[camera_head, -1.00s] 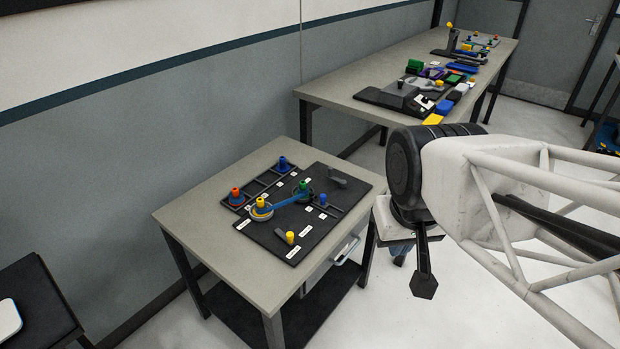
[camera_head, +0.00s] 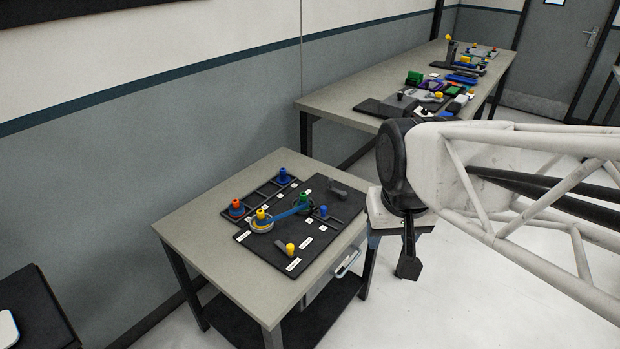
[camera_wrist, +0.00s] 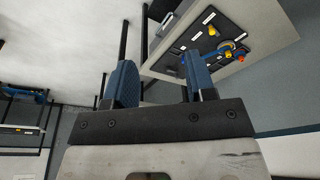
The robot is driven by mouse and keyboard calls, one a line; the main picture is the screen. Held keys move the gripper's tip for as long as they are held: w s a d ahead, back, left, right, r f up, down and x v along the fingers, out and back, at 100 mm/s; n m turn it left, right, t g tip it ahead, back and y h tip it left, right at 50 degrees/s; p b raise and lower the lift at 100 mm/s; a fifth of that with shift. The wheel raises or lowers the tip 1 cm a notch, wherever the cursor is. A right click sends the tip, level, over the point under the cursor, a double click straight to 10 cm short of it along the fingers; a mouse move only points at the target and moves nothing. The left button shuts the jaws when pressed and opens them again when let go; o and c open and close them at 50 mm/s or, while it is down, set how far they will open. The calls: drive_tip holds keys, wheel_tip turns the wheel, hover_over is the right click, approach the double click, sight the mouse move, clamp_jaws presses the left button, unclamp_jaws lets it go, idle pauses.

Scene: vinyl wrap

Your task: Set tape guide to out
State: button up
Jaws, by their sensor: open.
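On the near table lies a dark board (camera_head: 268,247) with small white labels too small to read. A blue knob (camera_head: 323,211) stands on a short rail at its right, with labels beside it. A yellow knob (camera_head: 290,249) stands near its front edge. A blue strip (camera_head: 288,212) runs between a yellow-topped spool (camera_head: 262,217) and a green-topped spool (camera_head: 304,201). I cannot tell which part is the tape guide. My gripper (camera_wrist: 161,82) is open and empty, its blue fingers apart. It hangs right of the table, away from the board, which shows upper right in the wrist view (camera_wrist: 190,40).
A slotted dark rack (camera_head: 262,195) behind the board holds an orange-red knob (camera_head: 236,208) and another blue knob (camera_head: 283,176). A grey lever (camera_head: 338,187) sits at the board's back right. A long table (camera_head: 345,90) with several objects stands behind. The near table's front left (camera_head: 215,262) is clear.

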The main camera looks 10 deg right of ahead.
drive_tip(key=w+f+m, duration=0.1)
drive_tip(key=w, duration=1.1)
drive_tip(key=m+g, duration=0.2)
drive_tip(key=m, duration=0.3)
hover_over(324, 206)
drive_tip(key=f, duration=2.4)
drive_tip(key=shift+s+f, duration=0.1)
drive_tip(key=shift+s, duration=0.15)
drive_tip(key=shift+w+f, duration=0.15)
drive_tip(key=shift+f, duration=0.15)
drive_tip(key=shift+f, duration=3.8)
